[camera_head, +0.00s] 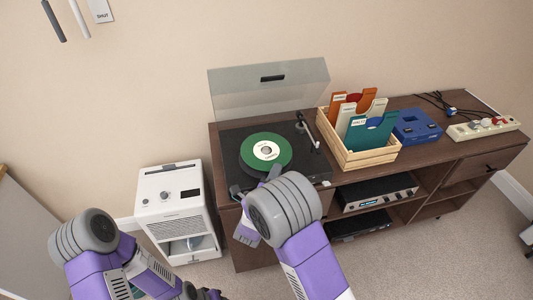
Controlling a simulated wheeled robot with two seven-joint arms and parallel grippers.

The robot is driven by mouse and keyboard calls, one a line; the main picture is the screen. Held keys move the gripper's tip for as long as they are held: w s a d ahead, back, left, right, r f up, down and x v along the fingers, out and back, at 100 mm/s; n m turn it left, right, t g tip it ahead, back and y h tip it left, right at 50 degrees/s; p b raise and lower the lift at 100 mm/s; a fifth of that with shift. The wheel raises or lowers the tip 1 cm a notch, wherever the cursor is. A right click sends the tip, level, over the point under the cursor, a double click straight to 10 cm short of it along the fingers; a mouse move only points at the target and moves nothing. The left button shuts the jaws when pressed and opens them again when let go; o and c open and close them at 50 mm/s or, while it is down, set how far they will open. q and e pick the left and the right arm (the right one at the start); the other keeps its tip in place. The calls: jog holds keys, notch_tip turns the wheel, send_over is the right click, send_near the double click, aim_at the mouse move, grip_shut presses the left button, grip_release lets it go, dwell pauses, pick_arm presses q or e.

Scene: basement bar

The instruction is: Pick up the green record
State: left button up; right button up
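The green record (266,151), with a white centre label, lies flat on the turntable (230,138) on top of the brown cabinet. My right gripper (256,184) is at the turntable's front edge, just in front of the record. Its dark fingertips show apart on either side, so it looks open; my own wrist hides part of it. I cannot tell whether a finger touches the record. My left gripper (203,293) is low at the bottom edge, away from the cabinet, and is mostly cut off.
The turntable's clear lid (268,90) stands raised behind. The tonearm (307,130) is right of the record. A wooden crate (358,157) of sleeves, a blue device (416,127) and a power strip (484,127) stand further right. A white appliance (178,210) stands on the floor left of the cabinet.

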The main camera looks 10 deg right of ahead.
jog(key=shift+w+d+r, duration=0.1)
jog(key=shift+w+d, duration=0.1)
jog(key=shift+w, duration=0.15)
jog(key=shift+c, duration=0.3)
grip_shut()
